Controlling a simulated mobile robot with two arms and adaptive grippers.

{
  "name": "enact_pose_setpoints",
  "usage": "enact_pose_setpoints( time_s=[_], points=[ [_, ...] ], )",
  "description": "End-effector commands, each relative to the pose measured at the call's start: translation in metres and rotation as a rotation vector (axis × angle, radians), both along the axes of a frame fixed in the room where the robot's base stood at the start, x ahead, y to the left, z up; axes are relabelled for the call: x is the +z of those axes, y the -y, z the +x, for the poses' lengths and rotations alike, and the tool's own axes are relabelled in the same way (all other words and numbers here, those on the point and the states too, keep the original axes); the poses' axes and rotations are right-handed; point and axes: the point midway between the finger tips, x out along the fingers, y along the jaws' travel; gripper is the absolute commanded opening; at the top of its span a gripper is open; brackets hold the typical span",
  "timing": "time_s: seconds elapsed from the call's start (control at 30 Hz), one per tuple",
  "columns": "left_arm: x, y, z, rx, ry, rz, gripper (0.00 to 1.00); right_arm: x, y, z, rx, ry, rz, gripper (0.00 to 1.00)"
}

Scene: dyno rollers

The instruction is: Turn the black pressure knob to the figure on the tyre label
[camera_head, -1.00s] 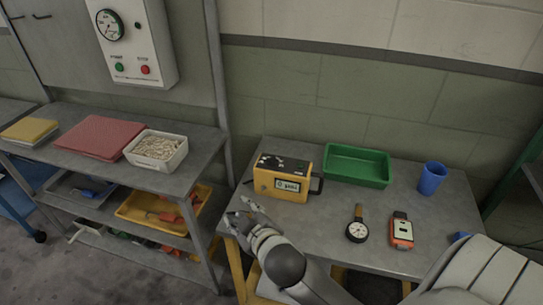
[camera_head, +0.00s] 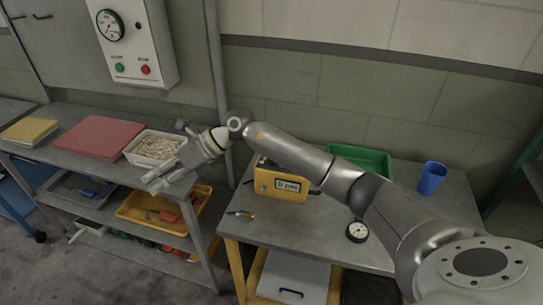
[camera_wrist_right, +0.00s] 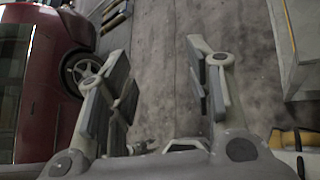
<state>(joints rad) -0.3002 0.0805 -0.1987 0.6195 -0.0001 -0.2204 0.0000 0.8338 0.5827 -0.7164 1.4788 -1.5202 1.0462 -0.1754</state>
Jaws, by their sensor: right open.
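A yellow unit (camera_head: 281,182) with a small display stands on the grey workbench; my right arm crosses in front of its top. A grey wall box (camera_head: 135,50) carries a round gauge (camera_head: 110,26), with a small dark fitting beside it; I cannot tell whether this is the black pressure knob. I cannot make out the tyre label. My right gripper (camera_head: 165,168) is at the front of the left shelf, left of the yellow unit. In the right wrist view its fingers (camera_wrist_right: 157,62) are apart with nothing between them. My left gripper is out of view.
A green tray (camera_head: 375,161), a blue cup (camera_head: 432,179) and a dial gauge (camera_head: 357,232) are on the workbench. A white bin (camera_head: 140,157) and a red mat (camera_head: 98,138) lie on the shelf. In the wrist view, a red car (camera_wrist_right: 35,75) stands left of open floor.

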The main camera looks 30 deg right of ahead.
Motion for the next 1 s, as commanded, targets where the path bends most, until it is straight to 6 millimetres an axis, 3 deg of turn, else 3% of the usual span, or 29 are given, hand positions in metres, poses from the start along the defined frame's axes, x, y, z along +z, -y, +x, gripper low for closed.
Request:
enact_pose_setpoints(
  time_s=[0.03,0.13,0.3,0.43,0.53,0.67,1.0],
  points=[
    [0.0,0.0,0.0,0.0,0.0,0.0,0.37,-0.005,0.03,0.01,0.008,-0.003,-0.136,0.47],
    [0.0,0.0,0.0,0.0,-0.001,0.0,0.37,-0.015,0.095,0.019,0.017,-0.048,-0.399,0.47],
    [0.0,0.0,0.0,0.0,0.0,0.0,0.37,-0.002,0.207,0.017,-0.029,-0.185,-0.752,0.47],
    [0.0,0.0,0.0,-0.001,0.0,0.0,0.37,0.018,0.265,0.006,-0.073,-0.287,-0.909,0.47],
    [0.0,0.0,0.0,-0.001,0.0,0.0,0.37,0.028,0.29,-0.002,-0.096,-0.339,-0.972,0.47],
    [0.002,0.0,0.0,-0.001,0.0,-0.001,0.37,0.028,0.301,-0.006,-0.105,-0.369,-1.002,0.47],
    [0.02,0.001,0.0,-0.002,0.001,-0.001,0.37,-0.028,0.302,-0.007,-0.103,-0.372,-0.999,0.47]
  ],
)
